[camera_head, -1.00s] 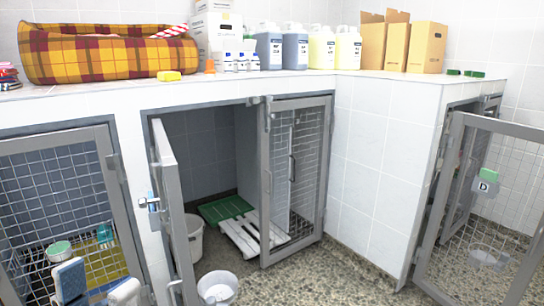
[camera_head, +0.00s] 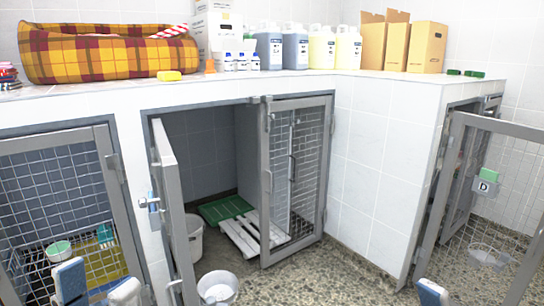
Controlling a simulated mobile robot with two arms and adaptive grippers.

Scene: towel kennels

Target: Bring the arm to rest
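My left gripper (camera_head: 97,287) shows at the bottom left, in front of the left kennel. Its two blue-and-grey fingertips stand apart with nothing seen between them. Part of my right gripper (camera_head: 432,293) pokes in at the bottom edge on the right, in front of the right kennel door. Only one blue-tipped finger of it shows; the rest is out of frame.
The middle kennel's left door (camera_head: 176,215) stands open, with a white bucket (camera_head: 217,289) on the floor before it. A slatted pallet (camera_head: 247,235) lies inside. The right kennel door (camera_head: 490,210) stands ajar. A plaid bed (camera_head: 105,55) lies on the counter.

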